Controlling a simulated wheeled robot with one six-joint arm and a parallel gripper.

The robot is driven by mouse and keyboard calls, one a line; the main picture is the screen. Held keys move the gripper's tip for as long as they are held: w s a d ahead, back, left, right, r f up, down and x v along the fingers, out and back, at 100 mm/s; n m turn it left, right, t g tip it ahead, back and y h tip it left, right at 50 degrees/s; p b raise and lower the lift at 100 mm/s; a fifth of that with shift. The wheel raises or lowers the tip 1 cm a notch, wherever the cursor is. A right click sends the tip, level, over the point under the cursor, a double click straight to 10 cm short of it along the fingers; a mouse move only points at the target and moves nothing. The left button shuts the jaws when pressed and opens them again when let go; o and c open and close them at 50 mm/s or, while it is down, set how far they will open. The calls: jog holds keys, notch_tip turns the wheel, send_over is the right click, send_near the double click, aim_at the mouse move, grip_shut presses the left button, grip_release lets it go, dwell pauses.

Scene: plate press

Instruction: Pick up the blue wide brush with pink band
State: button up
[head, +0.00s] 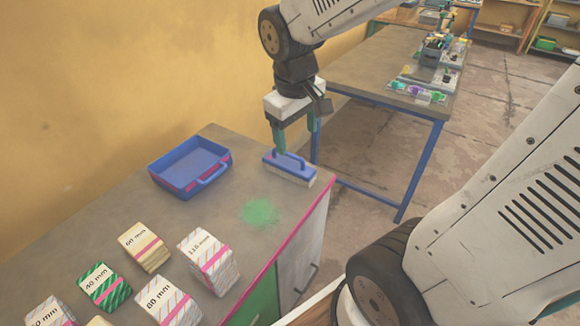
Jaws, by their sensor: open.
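A blue wide brush (283,165) with a raised blue handle and pale bristles lies near the cabinet top's right edge in the head view. A pink band on it is too small to make out. My gripper (297,150) points down at the brush, with its teal fingers apart. The left finger reaches down close to the handle, and the right finger shows behind the brush's right end. I cannot tell whether either finger touches the brush. The gripper is open and nothing is held between the fingers.
A blue tray (190,165) with a pink stripe stands left of the brush. A green powdery patch (260,213) is in front of it. Several labelled stacks, such as this one (208,260), fill the near part of the cabinet top (215,210). A blue-legged table (385,65) stands behind.

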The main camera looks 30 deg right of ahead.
aim_at(288, 163)
jog(key=w+d+f+n, duration=0.1)
jog(key=w+f, duration=0.2)
jog(key=f, duration=0.1)
jog(key=w+d+f, duration=0.2)
jog(key=w+f, duration=0.2)
jog(key=w+d+f+n, duration=0.1)
jog(key=w+f, duration=0.2)
jog(key=w, duration=0.1)
jog(key=shift+w+d+f+n+h, duration=0.15)
jog(key=shift+d+f+n+h, duration=0.15)
jog(key=shift+d+f, duration=0.1)
jog(key=f, duration=0.2)
jog(key=w+d+f, duration=0.1)
jog(key=f, duration=0.5)
jog(key=shift+w+d, duration=0.15)
jog(key=shift+w, duration=0.05)
jog(key=c, duration=1.1)
